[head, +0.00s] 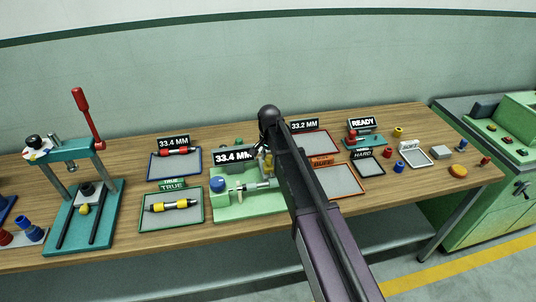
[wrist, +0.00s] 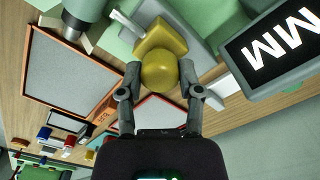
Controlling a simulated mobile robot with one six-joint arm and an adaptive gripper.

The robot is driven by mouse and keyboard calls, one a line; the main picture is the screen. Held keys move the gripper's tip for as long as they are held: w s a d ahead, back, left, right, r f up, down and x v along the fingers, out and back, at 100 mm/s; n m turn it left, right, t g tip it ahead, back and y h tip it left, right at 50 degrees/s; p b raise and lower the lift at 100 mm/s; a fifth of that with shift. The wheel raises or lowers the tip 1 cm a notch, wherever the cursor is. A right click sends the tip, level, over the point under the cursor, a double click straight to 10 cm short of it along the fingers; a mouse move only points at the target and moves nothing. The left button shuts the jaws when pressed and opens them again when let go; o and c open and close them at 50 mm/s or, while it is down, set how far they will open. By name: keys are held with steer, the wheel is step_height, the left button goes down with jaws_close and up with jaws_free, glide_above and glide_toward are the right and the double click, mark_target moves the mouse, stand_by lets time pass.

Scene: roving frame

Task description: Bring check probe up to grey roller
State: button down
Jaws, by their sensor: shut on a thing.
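My gripper (wrist: 159,74) is shut on a yellow piece (wrist: 160,45), a block with a rounded knob, which I take to be the check probe. A thin pale tip (wrist: 128,24) sticks out beside the block. In the head view a little yellow (head: 268,161) shows beside my arm, which hides most of the gripper. The green fixture (head: 228,207) below has a blue knob (head: 217,184) and a grey cylinder (head: 258,187), likely the grey roller. A grey cylinder also shows at the wrist view's top left (wrist: 87,10). I cannot tell whether the tip touches anything.
A display (head: 233,156) reading 33.4 MM stands behind the fixture. A tray marked TRUE (head: 150,218) holds a yellow-ended roller; a blue-rimmed tray (head: 153,170) holds a red-ended one. A teal press (head: 77,165) stands left. The BUFF (head: 338,180) and HARD (head: 368,169) trays are right.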

steer(key=shift+s+d, duration=0.2)
steer(key=shift+s, duration=0.35)
steer(key=shift+c, duration=1.3)
jaws_free()
steer(key=shift+w, duration=0.2)
